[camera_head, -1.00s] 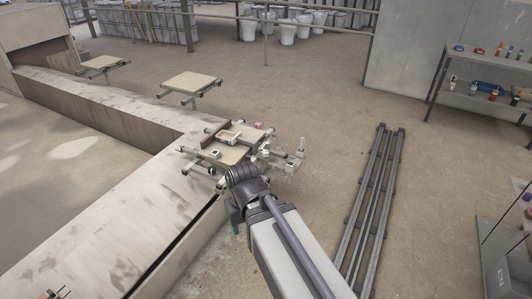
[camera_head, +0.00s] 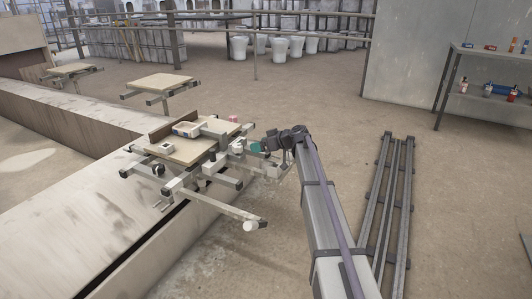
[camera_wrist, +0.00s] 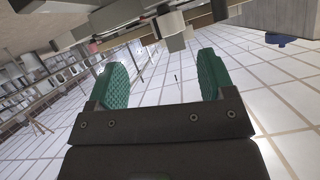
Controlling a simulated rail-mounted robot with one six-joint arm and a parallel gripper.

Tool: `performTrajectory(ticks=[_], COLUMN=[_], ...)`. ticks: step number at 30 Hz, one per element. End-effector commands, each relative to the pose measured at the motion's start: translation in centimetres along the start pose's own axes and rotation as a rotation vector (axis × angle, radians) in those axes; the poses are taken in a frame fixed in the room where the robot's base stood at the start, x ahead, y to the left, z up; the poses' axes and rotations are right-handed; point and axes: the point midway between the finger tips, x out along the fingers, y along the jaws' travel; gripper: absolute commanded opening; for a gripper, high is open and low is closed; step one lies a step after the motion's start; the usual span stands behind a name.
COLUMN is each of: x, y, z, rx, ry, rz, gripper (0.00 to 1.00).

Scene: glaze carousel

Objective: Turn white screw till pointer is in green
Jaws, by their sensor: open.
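My gripper (camera_head: 257,147) has teal finger pads and is at the right side of the near carousel stand (camera_head: 188,150). In the wrist view my gripper (camera_wrist: 163,78) is open, with nothing between its pads. In the head view a white knob (camera_head: 251,226) sits at the end of a bar at the front of the stand. I cannot tell which pale part is the white screw. No pointer or green zone can be made out.
A long pale bench or wall (camera_head: 75,225) runs along the left of the stand. Floor rails (camera_head: 385,210) lie to the right. Shelves with small bottles (camera_head: 487,85) stand at the right back.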

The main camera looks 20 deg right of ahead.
Motion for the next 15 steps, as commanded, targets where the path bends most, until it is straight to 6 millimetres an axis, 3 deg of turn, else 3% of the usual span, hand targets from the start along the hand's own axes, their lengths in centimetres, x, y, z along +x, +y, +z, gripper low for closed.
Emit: performTrajectory(ticks=[3, 8, 11, 15], x=[-0.3, -0.1, 0.9, 4.0], y=[-0.2, -0.2, -0.1, 0.0], z=[-1.0, -0.9, -0.8, -0.7], rx=[-0.132, -0.166, -0.166, -0.165], ry=[0.042, 0.039, 0.038, 0.037], rz=[0.019, 0.020, 0.018, 0.017], gripper=[0.76, 0.76, 0.76, 0.76])
